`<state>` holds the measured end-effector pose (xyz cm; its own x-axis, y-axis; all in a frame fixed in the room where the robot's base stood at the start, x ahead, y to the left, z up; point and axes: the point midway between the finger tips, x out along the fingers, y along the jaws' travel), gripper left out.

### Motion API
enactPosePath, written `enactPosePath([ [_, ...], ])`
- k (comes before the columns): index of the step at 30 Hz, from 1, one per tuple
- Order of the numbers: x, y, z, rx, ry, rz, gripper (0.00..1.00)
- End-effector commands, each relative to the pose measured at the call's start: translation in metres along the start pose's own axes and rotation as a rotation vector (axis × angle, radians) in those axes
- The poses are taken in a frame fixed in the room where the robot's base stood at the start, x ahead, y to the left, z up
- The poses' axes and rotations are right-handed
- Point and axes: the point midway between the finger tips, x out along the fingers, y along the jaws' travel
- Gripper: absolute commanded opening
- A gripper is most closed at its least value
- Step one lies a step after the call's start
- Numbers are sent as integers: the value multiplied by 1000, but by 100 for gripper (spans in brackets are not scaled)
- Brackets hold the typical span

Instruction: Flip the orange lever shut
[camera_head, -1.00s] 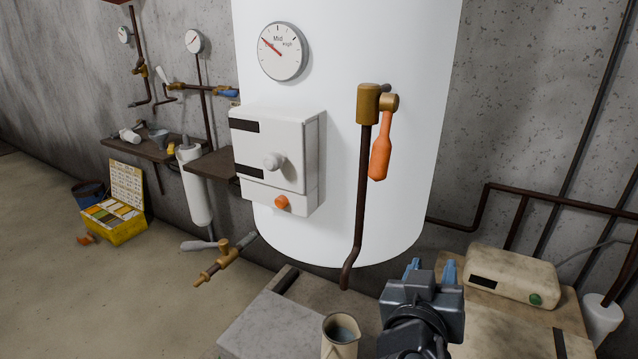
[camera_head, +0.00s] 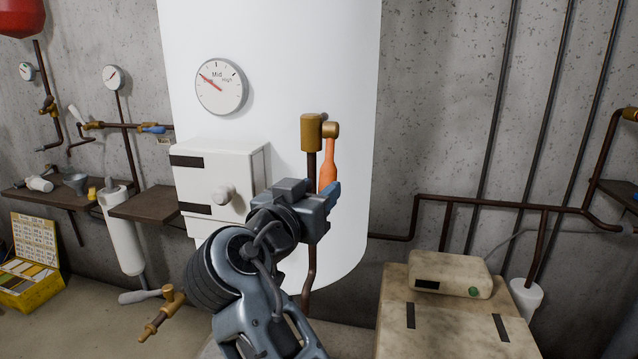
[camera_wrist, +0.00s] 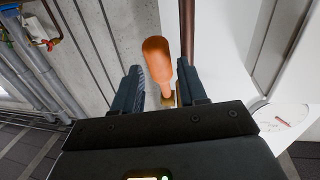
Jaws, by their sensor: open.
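The orange lever (camera_head: 329,162) hangs downward from a brass valve (camera_head: 312,131) on a dark vertical pipe in front of the white tank. My gripper (camera_head: 332,192) is at the lever's lower end in the head view and hides part of it. In the wrist view the lever (camera_wrist: 158,62) lies between the two open fingers (camera_wrist: 160,88), with its brass pivot (camera_wrist: 168,98) near the gripper body. The dark pipe runs close by the right finger. I cannot tell whether either finger touches the lever.
The white tank (camera_head: 270,60) carries a gauge (camera_head: 221,87) and a white control box (camera_head: 210,185) left of my arm. A beige crate (camera_head: 440,325) with a small device (camera_head: 450,275) on it stands at the lower right. A shelf (camera_head: 150,204) is on the left.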

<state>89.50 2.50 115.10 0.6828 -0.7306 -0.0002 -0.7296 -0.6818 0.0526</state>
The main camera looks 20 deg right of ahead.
Motion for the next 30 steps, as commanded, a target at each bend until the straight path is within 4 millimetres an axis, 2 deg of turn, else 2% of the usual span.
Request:
enactPosePath([
  [6, 17, 0, 0, 0, 0, -1, 42],
  [14, 18, 0, 0, 0, 0, -2, 42],
  [27, 18, 0, 0, -1, 0, -2, 2],
  [30, 18, 0, 0, -1, 0, -2, 0],
])
